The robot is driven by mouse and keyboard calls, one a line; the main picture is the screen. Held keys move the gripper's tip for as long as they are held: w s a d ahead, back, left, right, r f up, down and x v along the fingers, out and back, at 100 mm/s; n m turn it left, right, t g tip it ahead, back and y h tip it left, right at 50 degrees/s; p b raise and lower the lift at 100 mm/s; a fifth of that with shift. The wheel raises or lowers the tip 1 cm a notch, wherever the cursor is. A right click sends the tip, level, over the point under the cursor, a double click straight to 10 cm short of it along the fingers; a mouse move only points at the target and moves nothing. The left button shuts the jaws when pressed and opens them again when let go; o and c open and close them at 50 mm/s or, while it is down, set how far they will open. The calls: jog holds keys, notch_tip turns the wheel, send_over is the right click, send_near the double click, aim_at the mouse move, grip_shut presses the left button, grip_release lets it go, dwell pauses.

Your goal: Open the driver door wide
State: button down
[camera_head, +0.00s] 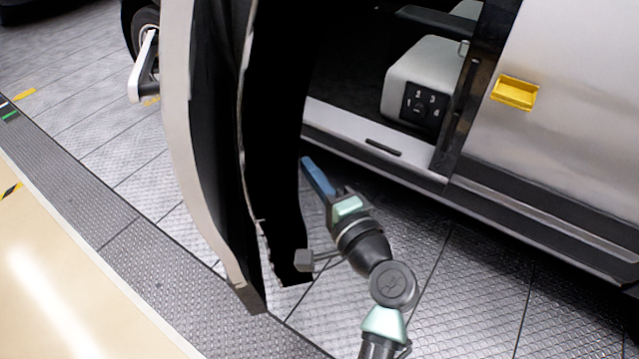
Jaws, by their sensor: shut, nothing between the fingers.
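The driver door (178,130) stands swung out from the vehicle body, seen nearly edge-on, with its black inner side toward the opening.
The door sill (375,142) and a light seat base (432,80) with a black numbered panel lie inside the opening. The silver body side with a yellow handle (515,92) is at the right. Metal floor plates (90,180) left of the door are clear.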

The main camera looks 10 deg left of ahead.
jog(key=w+a, duration=0.1)
jog(key=a, duration=0.5)
jog(key=shift+w+a, duration=0.2)
jog(key=shift+f, duration=0.1)
